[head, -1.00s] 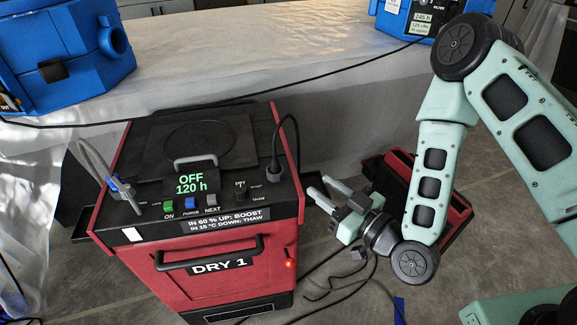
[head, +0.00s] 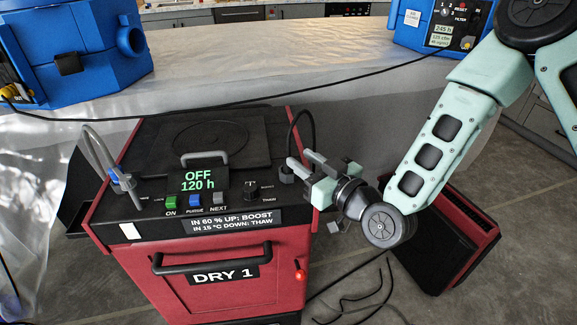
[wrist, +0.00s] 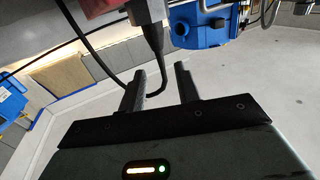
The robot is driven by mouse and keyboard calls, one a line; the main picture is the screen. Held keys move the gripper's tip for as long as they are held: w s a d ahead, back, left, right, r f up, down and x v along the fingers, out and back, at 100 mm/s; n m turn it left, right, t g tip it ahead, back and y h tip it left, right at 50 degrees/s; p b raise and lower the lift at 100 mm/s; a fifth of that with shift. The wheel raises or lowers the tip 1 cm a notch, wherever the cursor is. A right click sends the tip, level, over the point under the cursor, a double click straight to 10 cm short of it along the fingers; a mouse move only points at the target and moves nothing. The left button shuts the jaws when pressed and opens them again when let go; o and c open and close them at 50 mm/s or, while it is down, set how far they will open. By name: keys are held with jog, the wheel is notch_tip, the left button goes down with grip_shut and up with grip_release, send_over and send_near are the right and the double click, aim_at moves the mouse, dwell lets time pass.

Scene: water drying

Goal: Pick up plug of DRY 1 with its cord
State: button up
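The red DRY 1 machine (head: 225,275) stands in the middle of the head view, its display reading OFF 120 h. Its dark plug (head: 286,175) sits upright at the right of the top panel, and a black cord (head: 312,122) arches up from there. My gripper (head: 298,158) is open beside the plug, fingers pointing left at about its height. In the wrist view the plug (wrist: 152,38) lies just beyond the gap between my open fingers (wrist: 159,70), and its cord loops around near them. I cannot tell whether a finger touches the plug or cord.
A grey hose (head: 98,150) rises at the machine's left. Blue machines (head: 75,50) and (head: 440,30) stand on a sheet-covered surface behind, with a black cable (head: 230,102) strung across. A red and black case (head: 450,245) and loose cords (head: 365,290) lie on the floor at right.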

aim_at(290, 152)
jog(key=p+x, duration=0.1)
jog(key=x, duration=0.4)
jog(key=shift+w+a+f, duration=0.15)
jog(key=shift+w+a, duration=0.05)
grip_shut()
